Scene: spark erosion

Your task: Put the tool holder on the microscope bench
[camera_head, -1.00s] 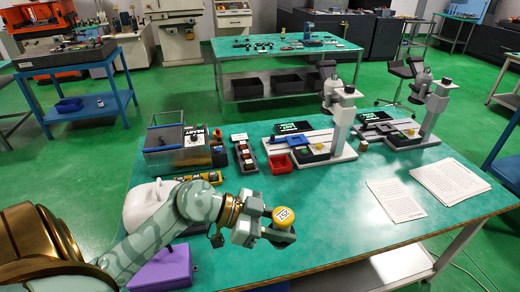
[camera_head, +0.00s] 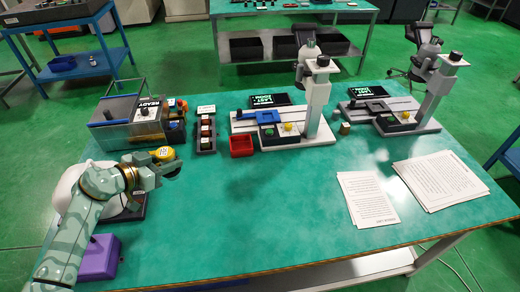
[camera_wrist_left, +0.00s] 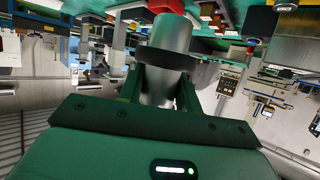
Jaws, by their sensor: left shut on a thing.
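My left gripper (camera_head: 150,170) is shut on the tool holder (camera_head: 163,154), a short round piece with a yellow labelled top and a dark ring. In the left wrist view the tool holder (camera_wrist_left: 167,45) shows as a grey metal cylinder with a dark collar, between the fingers of the left gripper (camera_wrist_left: 158,85). The gripper holds it over the left part of the green-topped microscope bench (camera_head: 270,225); its height above the top is hard to tell. My right gripper is not in view.
Two microscopes (camera_head: 316,95) (camera_head: 437,90) on grey bases stand at the back. A clear-lidded box (camera_head: 125,118), a dark tray of small parts (camera_head: 206,135) and a red bin (camera_head: 242,146) stand nearer the left. A purple block (camera_head: 98,258) is front left; papers (camera_head: 440,180) lie right. The front middle is clear.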

